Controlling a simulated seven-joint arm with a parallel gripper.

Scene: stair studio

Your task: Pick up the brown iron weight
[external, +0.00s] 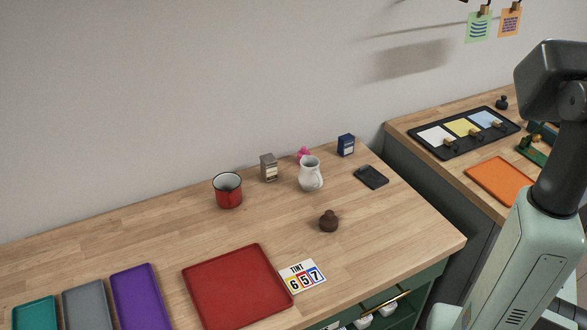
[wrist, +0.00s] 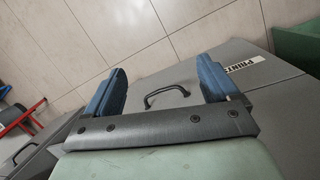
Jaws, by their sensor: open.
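The brown iron weight (external: 329,221) stands upright on the wooden counter in the external view, a small dark brown knobbed shape. It is to the right of the red tray and behind the number card. My gripper (wrist: 163,88) shows in the wrist view with its two blue fingers wide apart and nothing between them. It faces a grey cabinet front with a dark handle (wrist: 167,95), and the weight is not in that view. In the external view my arm rises at the right, away from the weight, and the fingers are not visible there.
Near the weight are a white jug (external: 311,175), a red mug (external: 228,191), a black scale-like tray (external: 371,177), a red tray (external: 237,288) and a card (external: 302,277). Another black weight (external: 502,102) stands on the right counter. Open counter surrounds the brown weight.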

